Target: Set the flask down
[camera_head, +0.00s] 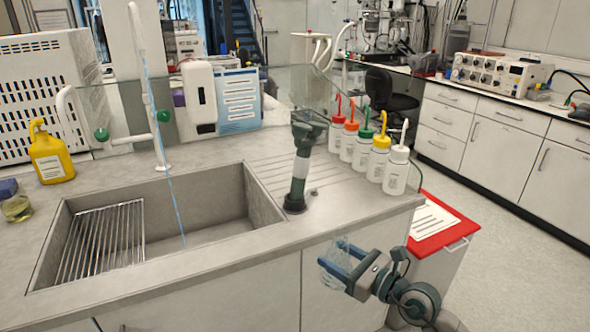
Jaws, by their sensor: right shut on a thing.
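My right gripper (340,266) is at the lower right of the head view, in front of the counter's front face. Its blue-grey fingers are shut on a clear glass flask (335,249). The flask is held in the air, and its image overlaps the white cabinet front below the counter edge. The glass is transparent, so its outline and contents are hard to make out.
The counter (372,213) has a sink (210,225) with a wire rack (100,240) at left. A dark upright fixture (300,165) and several wash bottles (397,170) stand right of the sink. A red-topped bin (430,240) stands beside the counter's right end.

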